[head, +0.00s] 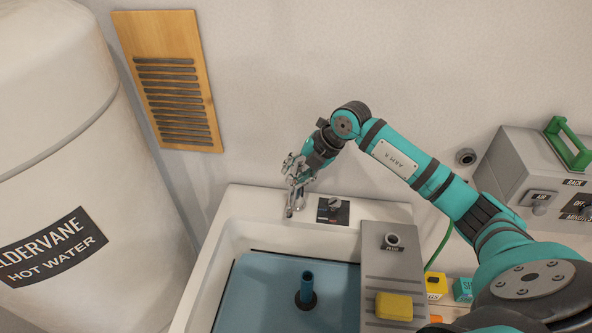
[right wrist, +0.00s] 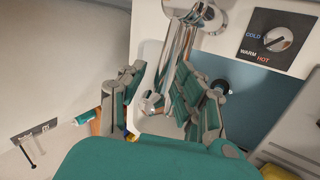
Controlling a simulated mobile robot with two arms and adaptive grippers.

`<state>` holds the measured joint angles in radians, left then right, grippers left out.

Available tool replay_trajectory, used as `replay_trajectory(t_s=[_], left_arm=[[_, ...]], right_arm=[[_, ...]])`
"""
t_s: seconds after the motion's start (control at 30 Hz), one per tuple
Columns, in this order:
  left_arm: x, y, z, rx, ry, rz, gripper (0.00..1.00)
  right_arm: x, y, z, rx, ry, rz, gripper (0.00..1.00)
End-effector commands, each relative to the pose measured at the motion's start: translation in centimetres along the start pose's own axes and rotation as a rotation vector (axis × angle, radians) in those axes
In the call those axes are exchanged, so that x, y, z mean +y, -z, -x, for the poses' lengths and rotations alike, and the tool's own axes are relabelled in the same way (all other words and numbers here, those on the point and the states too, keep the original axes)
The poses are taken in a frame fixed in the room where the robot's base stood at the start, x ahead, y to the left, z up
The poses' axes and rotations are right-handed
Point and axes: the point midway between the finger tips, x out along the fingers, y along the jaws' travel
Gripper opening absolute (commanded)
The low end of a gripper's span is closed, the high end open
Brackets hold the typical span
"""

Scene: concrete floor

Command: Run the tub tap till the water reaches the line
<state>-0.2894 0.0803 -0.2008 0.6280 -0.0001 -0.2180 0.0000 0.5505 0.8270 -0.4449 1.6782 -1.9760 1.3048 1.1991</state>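The white tub (head: 232,222) holds blue water (head: 262,290). A dark line (head: 285,254) runs along its back inner wall, close to the water's edge; I cannot tell the gap. The chrome tap (head: 291,200) stands at the tub's back rim and shows in the right wrist view (right wrist: 178,42). No running stream is visible. My right gripper (head: 303,170) is at the tap. In the right wrist view its fingers (right wrist: 160,98) are apart, with the tap's metal between them, nearer the right finger; contact is unclear. My left gripper is out of view.
A COLD/WARM/HOT dial (head: 333,210) sits right of the tap. A blue standpipe (head: 307,287) rises from the water. A grey board (head: 392,270) with a yellow sponge (head: 394,306) covers the tub's right side. A hot water tank (head: 55,130) stands left, a grey box (head: 530,170) right.

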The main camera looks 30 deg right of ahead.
Motion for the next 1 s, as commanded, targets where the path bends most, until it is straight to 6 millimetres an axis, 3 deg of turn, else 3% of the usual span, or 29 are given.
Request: replay_trajectory(t_s=[0.03, 0.27, 0.7, 1.0], left_arm=[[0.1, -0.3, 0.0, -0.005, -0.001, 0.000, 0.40], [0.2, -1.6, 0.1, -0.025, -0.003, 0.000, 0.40], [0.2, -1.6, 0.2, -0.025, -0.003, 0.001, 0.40], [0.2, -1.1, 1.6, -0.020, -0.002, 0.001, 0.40]], right_arm=[[0.0, 0.0, 0.0, 0.000, 0.000, 0.000, 0.30], [0.1, 0.0, 0.0, 0.000, -0.001, 0.000, 0.00], [0.2, -0.1, 0.2, 0.009, -0.001, -0.009, 0.00], [1.2, -0.8, 1.4, 0.170, 0.032, -0.115, 0.00]])
